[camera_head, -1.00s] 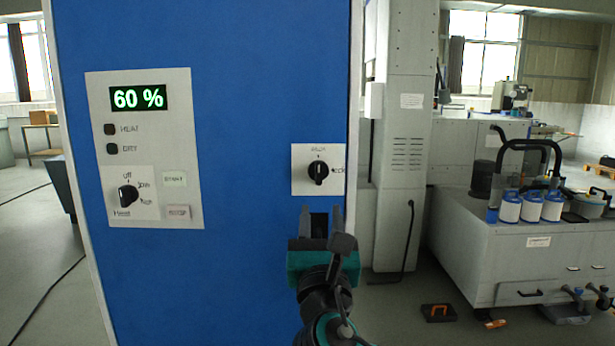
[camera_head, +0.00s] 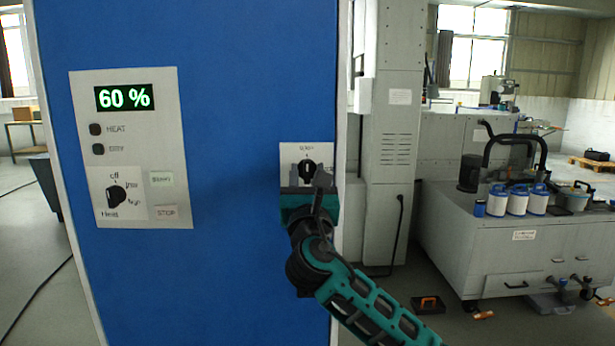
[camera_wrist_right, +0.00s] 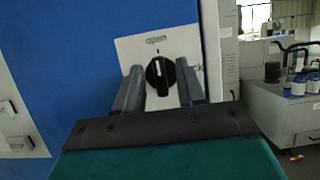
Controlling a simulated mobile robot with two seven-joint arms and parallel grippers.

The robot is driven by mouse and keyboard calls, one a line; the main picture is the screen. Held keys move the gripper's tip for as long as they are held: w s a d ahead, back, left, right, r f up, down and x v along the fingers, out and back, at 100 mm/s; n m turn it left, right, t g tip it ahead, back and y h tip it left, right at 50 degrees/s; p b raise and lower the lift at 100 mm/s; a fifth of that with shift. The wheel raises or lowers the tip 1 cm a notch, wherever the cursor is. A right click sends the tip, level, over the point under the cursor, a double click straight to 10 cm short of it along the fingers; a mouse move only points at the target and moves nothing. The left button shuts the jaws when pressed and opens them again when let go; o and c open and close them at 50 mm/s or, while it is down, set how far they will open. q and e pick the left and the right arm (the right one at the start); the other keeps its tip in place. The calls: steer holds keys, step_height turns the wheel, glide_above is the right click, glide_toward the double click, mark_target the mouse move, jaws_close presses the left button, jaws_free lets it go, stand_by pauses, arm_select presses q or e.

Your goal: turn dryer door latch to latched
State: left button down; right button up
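The dryer door latch is a black knob (camera_head: 307,169) on a white plate (camera_head: 290,152) on the blue dryer front (camera_head: 235,100). In the right wrist view the knob (camera_wrist_right: 160,73) has its white mark pointing up, at the "open" label; a partly covered label is to its right. My right gripper (camera_head: 307,178) is at the plate, its fingers apart. In the wrist view the fingers (camera_wrist_right: 160,88) stand on either side of the knob, with gaps showing; contact is not visible. My left gripper is not in view.
A white control panel (camera_head: 133,195) on the dryer has a "60 %" display (camera_head: 124,97), a selector knob (camera_head: 116,196) and buttons. A grey column (camera_head: 393,150) stands right of the dryer. A bench (camera_head: 500,240) with several white canisters is at the right.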

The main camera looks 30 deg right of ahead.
jaws_close()
steer(key=shift+m+h, duration=0.3)
steer(key=shift+m, duration=0.3)
steer(key=m+g+h, duration=0.1)
steer(key=m, duration=0.1)
steer(key=m+g+h, duration=0.1)
steer(key=m, duration=0.2)
steer(key=shift+a, duration=0.1)
steer(key=m+g+h, duration=0.1)
steer(key=m+g, duration=0.1)
steer(key=m, duration=0.3)
steer(key=m+g, duration=0.1)
steer(key=m, duration=0.2)
steer(key=m+g, duration=0.1)
steer(key=m, duration=0.2)
steer(key=shift+r+g+h+p, duration=0.15)
steer(key=shift+g+h+p, duration=0.15)
steer(key=shift+g+p, duration=0.1)
steer(key=m+g+p, duration=0.1)
steer(key=m, duration=0.1)
steer(key=m+y+p, duration=0.1)
steer(key=m, duration=0.2)
steer(key=shift+g, duration=0.4)
steer(key=shift+m, duration=0.3)
